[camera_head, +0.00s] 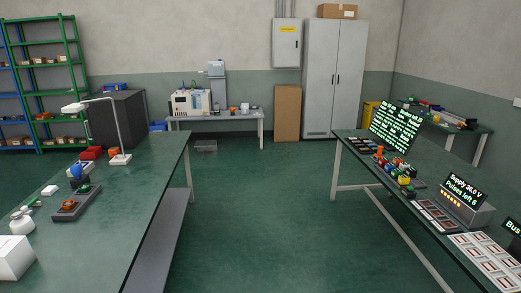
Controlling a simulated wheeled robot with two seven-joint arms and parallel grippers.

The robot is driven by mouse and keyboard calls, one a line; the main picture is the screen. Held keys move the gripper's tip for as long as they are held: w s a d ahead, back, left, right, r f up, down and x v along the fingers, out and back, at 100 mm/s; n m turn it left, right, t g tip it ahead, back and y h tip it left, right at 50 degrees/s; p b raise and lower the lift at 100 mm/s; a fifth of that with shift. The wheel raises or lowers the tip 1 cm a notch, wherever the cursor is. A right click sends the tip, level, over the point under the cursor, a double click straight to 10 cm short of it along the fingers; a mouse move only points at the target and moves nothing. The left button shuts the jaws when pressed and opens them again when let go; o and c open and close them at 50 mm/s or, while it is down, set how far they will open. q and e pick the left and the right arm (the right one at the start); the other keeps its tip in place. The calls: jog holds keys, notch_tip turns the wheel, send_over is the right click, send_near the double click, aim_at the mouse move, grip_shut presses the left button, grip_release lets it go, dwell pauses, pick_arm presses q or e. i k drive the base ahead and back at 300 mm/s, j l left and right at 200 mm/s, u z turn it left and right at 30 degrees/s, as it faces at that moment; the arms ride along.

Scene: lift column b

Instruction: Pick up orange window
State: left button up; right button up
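No orange window can be made out for certain. On the right table, a cluster of small coloured pieces (402,174) includes red, yellow, green, blue and orange ones, too small to name. A small orange piece (379,150) stands at the far left part of that table. On the left table, an orange round part (68,204) sits on a dark grey block, and a small orange-red object (114,151) stands near the lamp. Neither of my grippers is in view.
The left table (135,190) and right table (350,142) flank a clear green floor (255,220). The right table holds a display panel (396,126), a supply box (467,207) and slotted trays (484,253). A lamp (118,125) stands on the left table. Grey cabinets (333,80) stand behind.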

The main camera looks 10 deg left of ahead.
aim_at(69, 204)
jog(key=i+u, duration=0.1)
jog(key=i, duration=0.5)
jog(key=i+l+u, duration=0.15)
jog(key=i, duration=0.4)
jog(key=i+l+u, duration=0.1)
jog(key=i, duration=0.5)
jog(key=l, duration=0.1)
